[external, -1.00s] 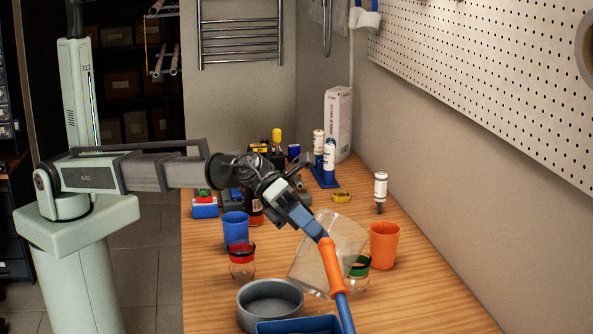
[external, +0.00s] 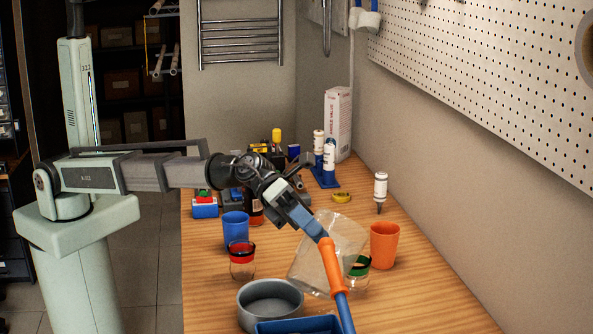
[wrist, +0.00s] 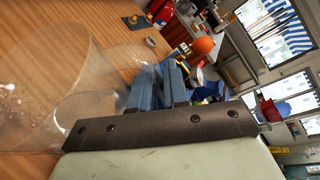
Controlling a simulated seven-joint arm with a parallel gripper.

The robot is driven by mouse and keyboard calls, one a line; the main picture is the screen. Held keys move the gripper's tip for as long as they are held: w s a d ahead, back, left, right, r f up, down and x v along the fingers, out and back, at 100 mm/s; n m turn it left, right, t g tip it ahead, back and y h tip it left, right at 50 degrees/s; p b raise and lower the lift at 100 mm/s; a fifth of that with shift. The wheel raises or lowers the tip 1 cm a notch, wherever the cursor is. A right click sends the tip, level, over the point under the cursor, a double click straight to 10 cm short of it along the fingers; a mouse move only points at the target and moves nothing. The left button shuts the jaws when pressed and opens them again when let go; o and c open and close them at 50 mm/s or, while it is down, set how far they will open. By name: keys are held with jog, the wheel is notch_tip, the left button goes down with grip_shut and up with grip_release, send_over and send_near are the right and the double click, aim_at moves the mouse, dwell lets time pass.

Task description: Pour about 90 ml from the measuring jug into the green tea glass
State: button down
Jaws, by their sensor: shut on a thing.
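The measuring jug (external: 335,236) is clear and tilted to the right in the external view. My gripper (external: 312,226) is shut on it at its left side. In the wrist view the jug (wrist: 75,75) fills the left side, beside my blue fingers (wrist: 165,88). The green tea glass (external: 361,268), clear with a green band, stands on the bench at the jug's lower right. The jug partly overlaps it in the external view. I cannot make out the liquid level in either, nor any stream between them.
An orange cup (external: 384,246) stands close right of the green glass. A red-banded glass (external: 242,262) and a blue cup (external: 235,229) stand left. A grey round dish (external: 270,300), a blue tray (external: 300,325) and an orange-blue handle (external: 332,268) are in front.

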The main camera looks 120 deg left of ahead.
aim_at(297, 248)
jog(key=shift+d, duration=0.1)
jog(key=shift+d+f+m+y, duration=0.3)
jog(key=shift+d+m+y, duration=0.1)
jog(key=shift+d+m, duration=0.2)
jog(key=shift+d+f+m+g+y+p, duration=0.15)
jog(key=shift+d+m+g+y+p, duration=0.15)
jog(key=shift+d+m+p, duration=0.3)
jog(key=shift+s+d+f+m+y, duration=0.1)
jog(key=shift+d+f+m+y, duration=0.15)
jog(key=shift+d, duration=0.3)
jog(key=shift+d+f+m+y, duration=0.15)
jog(key=shift+d+f+m, duration=0.1)
jog(key=shift+d, duration=0.25)
jog(key=d+f+m+y+p, duration=0.2)
jog(key=d+f+m+y, duration=0.1)
jog(key=d+f, duration=0.1)
jog(key=shift+f+m+p, duration=0.3)
jog(key=shift+f, duration=0.5)
